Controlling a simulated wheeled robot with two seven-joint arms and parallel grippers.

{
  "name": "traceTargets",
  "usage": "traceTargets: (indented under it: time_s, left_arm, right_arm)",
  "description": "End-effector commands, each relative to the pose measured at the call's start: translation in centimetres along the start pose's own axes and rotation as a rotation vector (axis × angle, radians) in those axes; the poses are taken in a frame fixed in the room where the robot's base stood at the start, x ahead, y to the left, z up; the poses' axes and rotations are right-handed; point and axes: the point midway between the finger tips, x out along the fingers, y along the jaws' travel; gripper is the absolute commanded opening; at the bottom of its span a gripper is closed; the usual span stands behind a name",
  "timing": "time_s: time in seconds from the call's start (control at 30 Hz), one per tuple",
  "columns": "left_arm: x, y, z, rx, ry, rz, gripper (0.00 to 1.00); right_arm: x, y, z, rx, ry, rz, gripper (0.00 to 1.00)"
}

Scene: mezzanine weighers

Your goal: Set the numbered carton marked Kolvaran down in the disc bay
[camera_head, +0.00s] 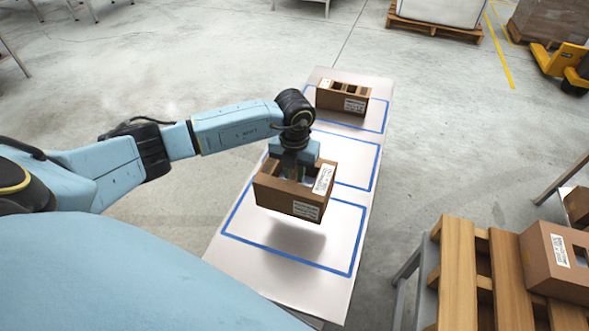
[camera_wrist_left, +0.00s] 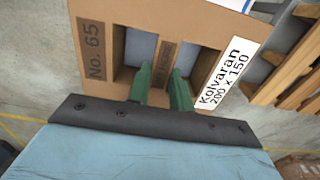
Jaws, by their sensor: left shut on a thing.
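The carton marked Kolvaran (camera_head: 280,201) is a brown box with cut-out openings and white labels. In the left wrist view the carton (camera_wrist_left: 195,20) shows "No. 65" and "Kolvaran 200 x 150". My left gripper (camera_head: 293,174) is shut on its middle divider; its green fingers also show in the left wrist view (camera_wrist_left: 161,78). The carton hangs above the nearest blue-outlined bay (camera_head: 335,268) of a long pale board, with its shadow below it. The middle bay (camera_head: 362,174) looks empty. I see no disc sign on any bay. My right gripper is out of view.
Another carton (camera_head: 340,101) stands in the far bay (camera_head: 376,128). At the right is a wooden pallet (camera_head: 462,270) on a grey stand, with a carton (camera_head: 545,265) beside or on it. A yellow pallet jack (camera_head: 556,60) stands far right. Open floor surrounds the board.

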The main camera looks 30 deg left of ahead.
Motion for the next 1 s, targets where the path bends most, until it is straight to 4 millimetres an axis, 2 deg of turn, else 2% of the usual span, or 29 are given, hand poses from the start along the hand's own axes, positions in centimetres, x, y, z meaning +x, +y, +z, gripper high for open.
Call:
traceTargets:
  time_s: [0.47, 1.0]
  left_arm:
    - [0.2, -0.1, 0.1, 0.001, -0.002, -0.001, 0.0]
    - [1.9, -0.1, 0.2, 0.001, -0.003, -0.001, 0.0]
  right_arm:
    - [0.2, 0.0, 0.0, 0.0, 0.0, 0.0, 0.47]
    - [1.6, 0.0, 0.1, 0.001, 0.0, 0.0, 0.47]
